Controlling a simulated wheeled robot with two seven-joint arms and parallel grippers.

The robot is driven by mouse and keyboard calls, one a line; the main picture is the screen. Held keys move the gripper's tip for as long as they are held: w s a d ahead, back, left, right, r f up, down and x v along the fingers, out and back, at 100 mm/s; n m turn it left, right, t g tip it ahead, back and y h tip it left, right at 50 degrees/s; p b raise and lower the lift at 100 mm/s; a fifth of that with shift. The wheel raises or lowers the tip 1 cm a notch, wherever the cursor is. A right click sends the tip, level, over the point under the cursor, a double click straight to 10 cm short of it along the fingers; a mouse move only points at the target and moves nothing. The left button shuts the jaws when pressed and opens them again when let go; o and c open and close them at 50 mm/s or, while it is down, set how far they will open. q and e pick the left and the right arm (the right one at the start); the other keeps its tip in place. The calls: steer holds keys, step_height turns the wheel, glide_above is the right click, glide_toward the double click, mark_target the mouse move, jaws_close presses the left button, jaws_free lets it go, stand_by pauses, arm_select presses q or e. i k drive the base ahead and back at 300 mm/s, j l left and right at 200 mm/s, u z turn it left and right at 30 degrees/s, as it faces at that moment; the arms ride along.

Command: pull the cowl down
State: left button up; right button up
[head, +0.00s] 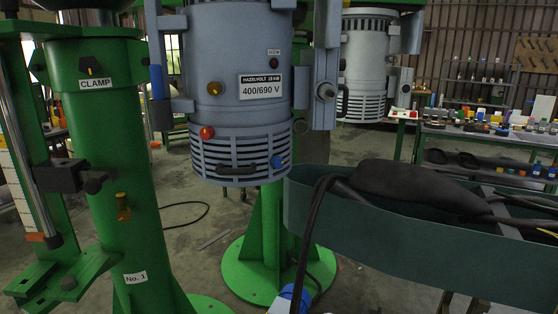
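A grey motor (215,55) labelled "HAZELVOLT" and "400/690 V" hangs at the upper middle. A slotted grey band (222,150) around its lower end looks like the cowl. This band has a red knob (207,132) at its upper left, a blue knob (276,162) at its right and a dark handle (237,170) low on its front. The cowl sits directly against the motor body, with no clear gap visible. Neither of my grippers can be made out in the head view.
A green column (105,140) marked "CLAMP" stands at left. A green round base (250,270) is below the motor. A dark teal trough (420,255) with black contents fills the lower right. Another grey motor (365,65) and a crowded bench (480,140) stand behind.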

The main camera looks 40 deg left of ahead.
mark_target(232, 162)
steer(key=j+u, duration=0.2)
steer(key=u, duration=1.4)
steer(key=i+j+u, duration=0.1)
steer(key=i+j, duration=0.4)
